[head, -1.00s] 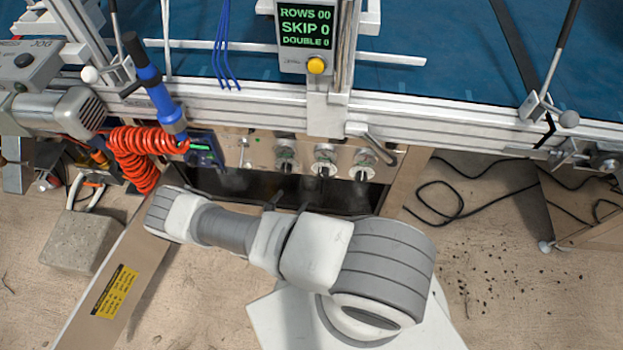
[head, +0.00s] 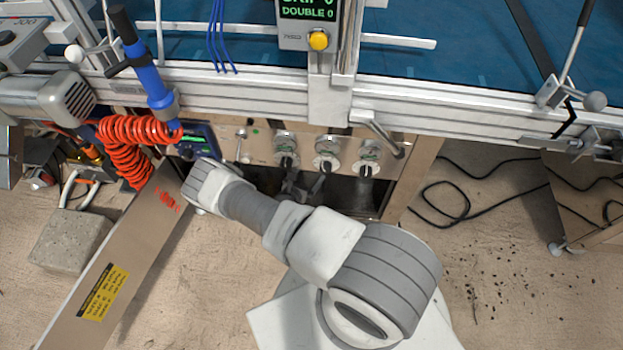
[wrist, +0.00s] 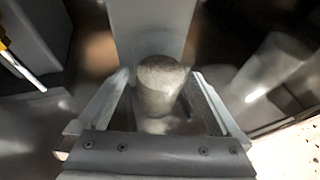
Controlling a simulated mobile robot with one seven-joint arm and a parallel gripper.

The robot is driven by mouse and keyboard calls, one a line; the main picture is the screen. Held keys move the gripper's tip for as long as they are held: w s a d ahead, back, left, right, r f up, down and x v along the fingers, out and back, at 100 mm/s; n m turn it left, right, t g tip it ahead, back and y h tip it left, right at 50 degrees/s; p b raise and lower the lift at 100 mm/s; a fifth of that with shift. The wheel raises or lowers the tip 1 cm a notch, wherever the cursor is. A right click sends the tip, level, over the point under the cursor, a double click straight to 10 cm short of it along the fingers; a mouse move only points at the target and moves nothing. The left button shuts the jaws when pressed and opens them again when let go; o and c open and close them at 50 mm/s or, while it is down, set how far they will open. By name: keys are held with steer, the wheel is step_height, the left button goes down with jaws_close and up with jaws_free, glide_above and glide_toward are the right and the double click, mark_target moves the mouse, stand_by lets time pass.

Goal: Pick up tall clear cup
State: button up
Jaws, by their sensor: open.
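My gripper (wrist: 160,78) is open in the wrist view, its two fingers pointing away from the camera. A short-looking, upright grey cylinder with a speckled round top (wrist: 162,72) shows between the fingers. It may be the tall clear cup, seen from above, but blur keeps me from being sure. I cannot tell whether the fingers touch it. A blurred, shiny cylinder-like shape (wrist: 272,68) is at the right of the wrist view. In the head view no cup can be made out, and my arm hides part of the space below the machine.
The machine front has several dials (head: 327,155), a metal rail (head: 440,118) and a dark recess below. A coiled orange hose (head: 128,150) and a blue-handled tool (head: 145,65) are at left. A concrete block (head: 70,240) and black cables (head: 450,200) lie on the floor.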

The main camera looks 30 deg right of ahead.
steer(key=shift+w+d+f, duration=0.25)
steer(key=shift+w+d, duration=0.05)
steer(key=shift+d, duration=0.1)
steer(key=c, duration=1.3)
steer(key=shift+c, duration=0.5)
steer(key=shift+r, duration=0.15)
